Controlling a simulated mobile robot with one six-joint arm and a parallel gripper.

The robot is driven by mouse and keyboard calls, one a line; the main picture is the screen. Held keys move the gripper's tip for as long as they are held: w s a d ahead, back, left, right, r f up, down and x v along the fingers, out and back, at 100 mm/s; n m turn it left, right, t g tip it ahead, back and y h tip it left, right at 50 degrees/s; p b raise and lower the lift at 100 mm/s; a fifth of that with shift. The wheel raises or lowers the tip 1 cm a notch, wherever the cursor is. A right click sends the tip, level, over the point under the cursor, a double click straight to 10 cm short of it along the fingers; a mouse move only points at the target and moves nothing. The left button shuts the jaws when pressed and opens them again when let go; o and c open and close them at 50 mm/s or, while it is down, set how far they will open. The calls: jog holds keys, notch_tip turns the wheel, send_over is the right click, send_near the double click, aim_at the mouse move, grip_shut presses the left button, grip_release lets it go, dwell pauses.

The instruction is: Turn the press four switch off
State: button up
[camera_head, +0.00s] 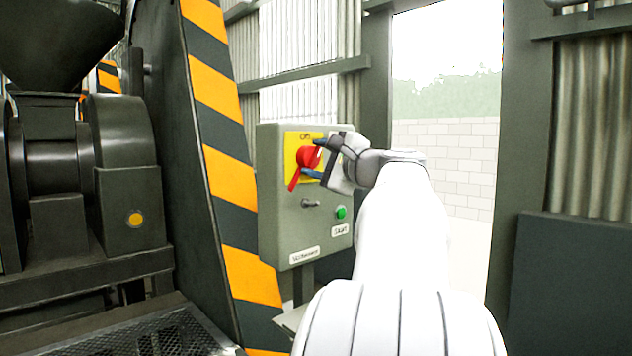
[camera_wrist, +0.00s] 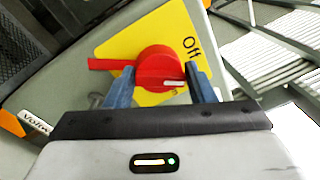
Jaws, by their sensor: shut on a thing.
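The press switch is a red rotary knob (camera_head: 308,158) on a yellow plate (camera_head: 292,141), on the front of a grey control box (camera_head: 283,215). "Off" is printed at the top of the plate. In the head view the red handle slants down and to the left. My gripper (camera_head: 312,158) reaches the knob from the right. In the wrist view the blue fingers of my gripper (camera_wrist: 160,87) are on either side of the red knob (camera_wrist: 158,66), shut on it. The handle's long end points left there, and "Off" is at upper right.
Below the knob are a small toggle (camera_head: 310,203) and a green button (camera_head: 341,212) labelled start. A striped yellow-black panel (camera_head: 222,130) stands left of the box, with dark press machinery (camera_head: 125,150) beyond. An open doorway (camera_head: 445,130) is at right.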

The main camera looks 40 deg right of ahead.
jog(key=n+b, duration=0.2)
jog(key=f+n+b, duration=0.1)
jog(key=b, duration=0.1)
jog(key=shift+w+f+n, duration=0.1)
jog(key=shift+f+n, duration=0.1)
jog(key=shift+n, duration=0.2)
jog(key=shift+d+r+n+y+b, duration=0.15)
jog(key=shift+n+y+b, duration=0.35)
jog(key=shift+n+b, duration=1.1)
jog(key=shift+r+n, duration=0.1)
jog(key=shift+n, duration=0.3)
jog(key=o, duration=0.9)
jog(key=shift+r, duration=0.15)
jog(key=s, duration=0.8)
jog(key=shift+d+f, duration=0.2)
jog(key=shift+f, duration=0.1)
jog(key=shift+w, duration=0.1)
